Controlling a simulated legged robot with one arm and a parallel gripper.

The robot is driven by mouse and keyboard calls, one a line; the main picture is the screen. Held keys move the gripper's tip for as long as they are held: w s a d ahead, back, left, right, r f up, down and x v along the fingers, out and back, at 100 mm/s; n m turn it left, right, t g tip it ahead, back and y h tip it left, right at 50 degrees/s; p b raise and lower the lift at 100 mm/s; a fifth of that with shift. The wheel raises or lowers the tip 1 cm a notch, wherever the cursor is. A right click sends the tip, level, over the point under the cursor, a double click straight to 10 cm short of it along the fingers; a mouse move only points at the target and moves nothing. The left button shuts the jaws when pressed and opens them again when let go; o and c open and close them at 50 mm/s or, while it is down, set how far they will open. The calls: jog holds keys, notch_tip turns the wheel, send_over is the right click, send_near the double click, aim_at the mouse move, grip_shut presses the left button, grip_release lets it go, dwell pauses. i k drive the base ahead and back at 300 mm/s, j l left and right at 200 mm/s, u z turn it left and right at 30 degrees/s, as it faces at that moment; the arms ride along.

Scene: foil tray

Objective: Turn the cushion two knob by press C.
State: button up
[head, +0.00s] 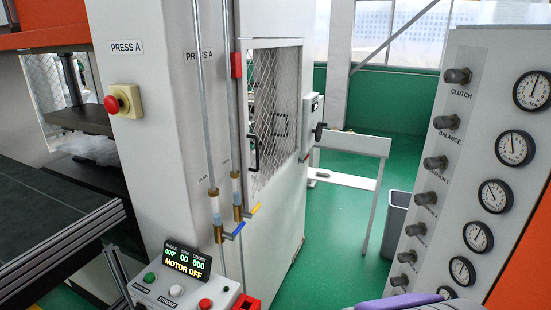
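A grey control panel (480,75) stands at the right, with a column of dark knobs beside a column of round gauges. The top knob (458,76) is labelled CLUTCH and the one below it (447,122) BALANCE. The third knob (435,163) has a label that seems to read CUSHION 1. The fourth knob (426,198) and the lower ones (415,230) have labels too small to read, so I cannot tell for sure which is cushion two. No PRESS C sign shows. My gripper's fingers do not show; a purple and pale shape at the bottom edge may be part of my arm.
A white press column (150,160) marked PRESS A, with a red button (112,105), stands at the left. A small control box (180,290) reads MOTOR OFF. A grey bin (395,222) stands beside the panel. Green floor (325,235) is open in the middle.

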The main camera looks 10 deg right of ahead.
aim_at(421, 199)
jog(key=z, duration=1.3)
